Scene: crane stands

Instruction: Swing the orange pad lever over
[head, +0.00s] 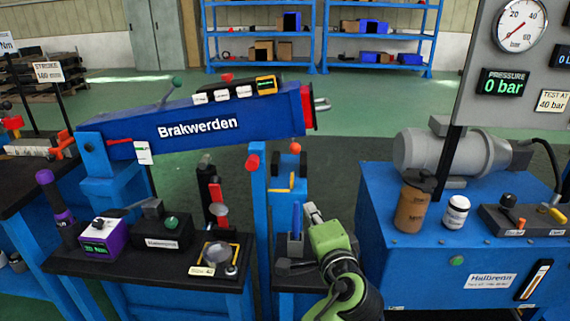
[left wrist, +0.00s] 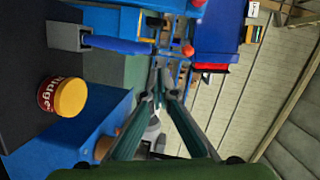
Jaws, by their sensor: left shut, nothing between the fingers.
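Several orange parts show in the head view, and I cannot tell which is the pad lever. A yellow-orange lever (head: 289,184) sits on the blue post unit just beyond my left gripper. A small orange knob (head: 521,223) stands on the black control box at right. My left gripper (head: 312,208) is shut and empty, beside a blue upright handle (head: 296,243). Its fingers meet in the left wrist view (left wrist: 158,78). My right gripper is out of view.
A red knob (head: 252,162) and an orange-red ball (head: 295,148) top the blue posts. A black bench (head: 150,263) with tools is at left. A blue cabinet (head: 440,265) with a motor (head: 450,150) stands at right. A yellow-lidded jar (left wrist: 70,97) shows in the wrist view.

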